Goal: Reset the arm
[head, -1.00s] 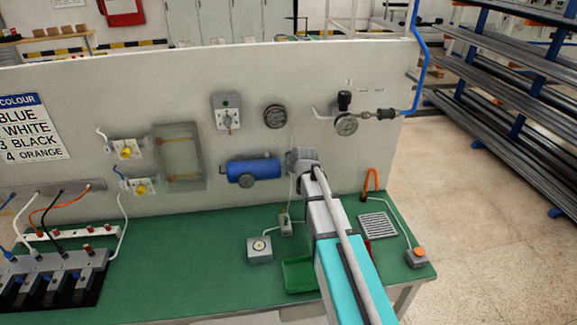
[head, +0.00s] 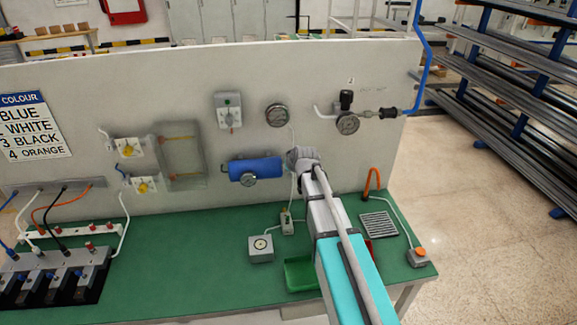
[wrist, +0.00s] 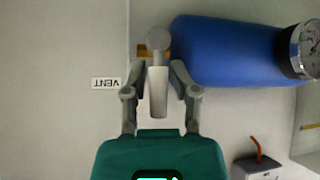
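My gripper (head: 302,160) is at the wall panel, just right of the blue tank (head: 257,169) in the head view. In the wrist view my gripper (wrist: 158,70) has its two grey fingers apart. A pale grey lever with a round end (wrist: 158,92) shows between the fingers, with visible gaps on both sides. A small brass-coloured fitting (wrist: 143,51) shows behind it. I cannot tell how deep the lever sits between the fingers. The blue tank also shows in the wrist view (wrist: 228,50), close by on the right. An upside-down VENT label (wrist: 106,83) is on the left.
The panel (head: 70,90) also carries a pressure gauge (head: 347,124) on piping and a grey switch box (head: 229,109). Below, the green bench (head: 190,255) holds a green tray (head: 299,274), a small dial box (head: 261,248) and a grille (head: 378,225). Open floor lies right.

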